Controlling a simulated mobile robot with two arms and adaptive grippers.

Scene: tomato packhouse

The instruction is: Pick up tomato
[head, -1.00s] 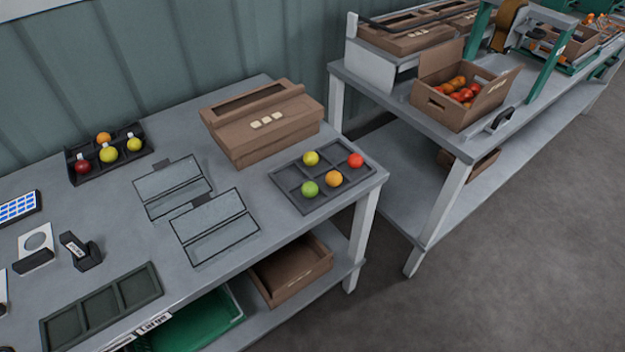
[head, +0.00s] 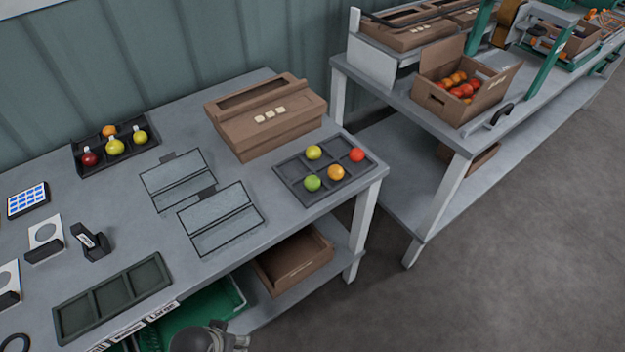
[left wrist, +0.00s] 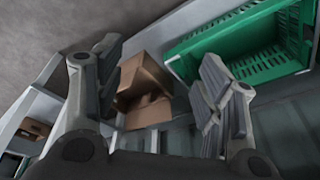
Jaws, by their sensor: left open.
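In the head view, a dark divided tray (head: 290,190) on the table's right end holds a yellow tomato (head: 314,152), a red tomato (head: 357,155), a green tomato (head: 312,183) and an orange tomato (head: 336,172). A second dark tray (head: 92,171) at the back left holds several fruits, among them a dark red one (head: 88,158). My left gripper (left wrist: 160,95) is open and empty in the left wrist view, with a green crate and a cardboard box beyond it. A grey part of my arm shows at the head view's bottom edge. My right gripper is out of view.
A closed cardboard box (head: 268,130) stands behind the tomato tray. An empty three-part tray (head: 112,295) lies near the front edge. A green crate (left wrist: 240,45) and an open box (left wrist: 146,92) sit on the lower shelf. A second table (head: 400,100) carries a tomato box (head: 450,105).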

